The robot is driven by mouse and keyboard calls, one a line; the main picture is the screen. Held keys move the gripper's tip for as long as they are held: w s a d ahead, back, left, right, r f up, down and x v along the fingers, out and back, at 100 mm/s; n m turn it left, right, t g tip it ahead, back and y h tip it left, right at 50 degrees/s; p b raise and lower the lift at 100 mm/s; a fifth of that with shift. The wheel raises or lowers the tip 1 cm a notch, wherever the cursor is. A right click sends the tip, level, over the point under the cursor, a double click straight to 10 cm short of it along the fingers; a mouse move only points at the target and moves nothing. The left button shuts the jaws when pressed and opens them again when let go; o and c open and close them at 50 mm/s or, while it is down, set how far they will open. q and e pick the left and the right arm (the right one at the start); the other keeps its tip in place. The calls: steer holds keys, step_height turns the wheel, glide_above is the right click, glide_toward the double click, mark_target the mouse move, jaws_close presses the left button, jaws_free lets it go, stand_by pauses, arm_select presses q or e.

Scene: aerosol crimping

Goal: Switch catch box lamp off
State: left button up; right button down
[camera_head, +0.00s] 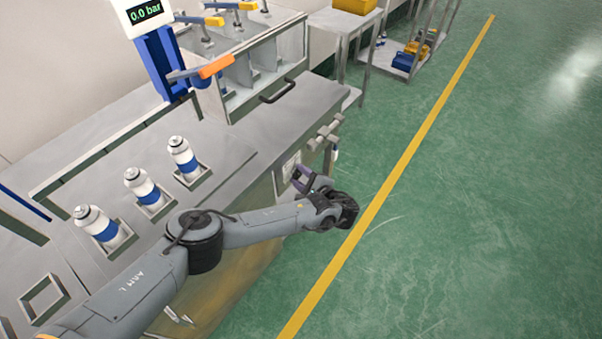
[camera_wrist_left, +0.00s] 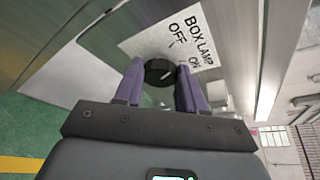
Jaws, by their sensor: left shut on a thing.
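The catch box lamp switch is a round black knob (camera_wrist_left: 158,72) in the left wrist view. It sits on a white label (camera_wrist_left: 165,42) marked BOX LAMP, OFF and ON. A short pale mark shows on the knob's face; which word it points to is hard to tell. My left gripper (camera_wrist_left: 160,78) has its two purple fingers on either side of the knob and is shut on it. In the head view my left gripper (camera_head: 299,180) is at the front panel of the bench; the knob is hidden there. My right gripper is not in view.
Several white and blue cans (camera_head: 184,156) stand in square holders on the metal bench (camera_head: 232,152). A black handle (camera_head: 277,92) and a grey valve-like fitting (camera_head: 325,132) are near the bench's right side. The green floor (camera_head: 480,200) to the right is clear.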

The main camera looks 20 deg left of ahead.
arm_select(q)
steer(key=shift+n+t, duration=0.3)
steer(key=shift+n, duration=0.2)
stand_by(0.3)
steer(key=o, duration=1.1)
steer(key=shift+c, duration=0.2)
